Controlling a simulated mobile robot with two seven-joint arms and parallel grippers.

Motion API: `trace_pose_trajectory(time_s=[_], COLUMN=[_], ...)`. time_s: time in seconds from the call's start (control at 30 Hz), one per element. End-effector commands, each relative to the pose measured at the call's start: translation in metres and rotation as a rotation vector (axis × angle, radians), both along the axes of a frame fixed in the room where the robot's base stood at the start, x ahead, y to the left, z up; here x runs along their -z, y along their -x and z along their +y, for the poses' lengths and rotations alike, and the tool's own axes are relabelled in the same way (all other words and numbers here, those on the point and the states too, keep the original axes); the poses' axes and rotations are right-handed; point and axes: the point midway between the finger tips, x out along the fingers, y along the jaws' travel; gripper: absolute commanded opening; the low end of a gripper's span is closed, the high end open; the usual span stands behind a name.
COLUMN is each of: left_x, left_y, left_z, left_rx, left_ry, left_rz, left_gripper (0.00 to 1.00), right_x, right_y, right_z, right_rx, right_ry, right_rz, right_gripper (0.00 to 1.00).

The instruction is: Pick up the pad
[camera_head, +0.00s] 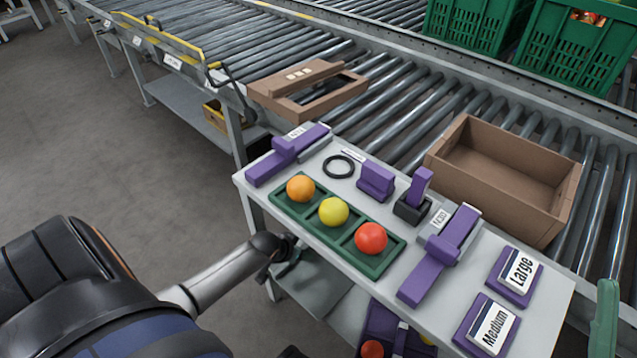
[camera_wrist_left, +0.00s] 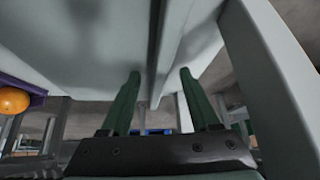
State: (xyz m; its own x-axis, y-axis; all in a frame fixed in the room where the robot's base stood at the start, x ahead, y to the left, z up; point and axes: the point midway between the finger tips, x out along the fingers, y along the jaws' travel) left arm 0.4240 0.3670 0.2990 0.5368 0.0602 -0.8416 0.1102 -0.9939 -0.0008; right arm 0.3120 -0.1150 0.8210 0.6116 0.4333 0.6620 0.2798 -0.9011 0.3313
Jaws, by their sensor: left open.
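Two square purple pads with white label tops lie at the right end of the white table (camera_head: 345,262): one reads "Large" (camera_head: 518,274), the other "Medium" (camera_head: 488,325). A small black block (camera_head: 411,208) with a purple upright handle stands near the table's middle; I cannot tell whether it is a pad. My left gripper (camera_head: 286,268) is at the table's near edge, low and well left of the label pads. In the left wrist view my left gripper (camera_wrist_left: 160,85) is open and empty, facing pale panels.
A green tray (camera_head: 292,216) holds orange, yellow and red tomatoes. Purple gauges (camera_head: 287,154) (camera_head: 440,255), a black ring (camera_head: 339,167) and a purple block (camera_head: 375,181) share the table. An open cardboard box (camera_head: 505,175) sits on the roller conveyor (camera_head: 400,105). A purple bin (camera_head: 376,323) is below.

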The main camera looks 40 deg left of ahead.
Motion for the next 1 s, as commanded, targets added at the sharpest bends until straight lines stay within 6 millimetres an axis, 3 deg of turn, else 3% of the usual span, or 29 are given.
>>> trace_pose_trajectory(time_s=[0.07, 0.63, 1.0], left_x=[-0.0008, -0.0009, -0.0009], left_y=[0.0002, 0.0005, 0.0004], left_z=[-0.0001, 0.0001, 0.0003], left_rx=[0.0, 0.0, 0.0], left_ry=[0.0, 0.0, 0.0], left_rz=[0.0, 0.0, 0.0], left_gripper=[0.62, 0.0, 0.0], right_x=[-0.0011, -0.0021, -0.002], right_y=[0.0, 0.0006, 0.0006], right_z=[-0.0001, -0.0005, -0.0007], right_rx=[0.001, -0.001, 0.0], right_ry=[-0.003, -0.011, -0.011], right_rz=[0.001, -0.001, -0.001], right_gripper=[0.59, 0.59, 0.59])
